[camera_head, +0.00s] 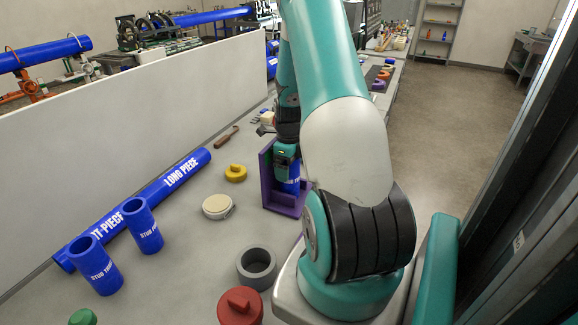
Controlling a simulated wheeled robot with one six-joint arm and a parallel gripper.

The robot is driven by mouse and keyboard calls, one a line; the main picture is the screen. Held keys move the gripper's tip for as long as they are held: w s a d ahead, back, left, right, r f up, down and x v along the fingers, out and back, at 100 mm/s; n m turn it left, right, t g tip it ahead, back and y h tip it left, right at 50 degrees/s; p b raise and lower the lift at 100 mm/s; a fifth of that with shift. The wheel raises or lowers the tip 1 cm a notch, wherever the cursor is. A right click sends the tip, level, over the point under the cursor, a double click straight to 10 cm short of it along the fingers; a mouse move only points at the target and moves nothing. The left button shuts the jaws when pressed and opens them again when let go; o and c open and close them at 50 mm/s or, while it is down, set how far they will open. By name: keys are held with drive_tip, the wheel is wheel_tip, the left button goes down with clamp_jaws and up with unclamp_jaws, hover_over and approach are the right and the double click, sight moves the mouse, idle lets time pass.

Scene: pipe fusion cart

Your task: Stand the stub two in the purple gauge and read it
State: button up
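The purple gauge (266,182) stands on the bench, with an upright back wall and a low base. A blue stub (290,187) stands upright in it, close to the back wall. White lettering shows on the stub but is too small to read. My gripper (287,162) points down right at the top of this stub and covers its upper end. Whether its fingers grip the stub cannot be seen. My own arm hides the right side of the gauge. I can make out no reading on the gauge.
Two more blue stubs (95,266) (144,226) stand at the left. A long blue pipe (150,197) lies behind them. A yellow cap (236,173), a round cream device (217,206), a grey ring (257,268) and a red cap (240,307) surround clear bench. A white panel (130,110) runs behind.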

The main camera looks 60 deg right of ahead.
wheel_tip(320, 180, up, 12)
drive_tip(key=b, duration=0.3)
drive_tip(key=shift+f, duration=0.15)
drive_tip(key=shift+r, duration=0.4)
drive_tip(key=w+a+r+n+t+y, duration=0.1)
drive_tip(key=w+a+r+n, duration=0.2)
drive_tip(key=a+n, duration=0.75)
drive_tip(key=w+a+r+n, duration=0.2)
drive_tip(key=a+n, duration=0.6)
drive_tip(key=a, duration=0.6)
drive_tip(key=s+a+r+n+y, duration=0.1)
drive_tip(key=s+a+n, duration=0.6)
drive_tip(key=a+n, duration=0.4)
drive_tip(key=s+a+r+n+g+y, duration=0.1)
drive_tip(key=s+a+n+y, duration=0.1)
drive_tip(key=s+a+n, duration=0.6)
drive_tip(key=a+n, duration=0.3)
drive_tip(key=n, duration=0.1)
drive_tip(key=shift+s+a+r+n, duration=0.3)
drive_tip(key=shift+a+r+n, duration=0.05)
drive_tip(key=shift+d, duration=0.1)
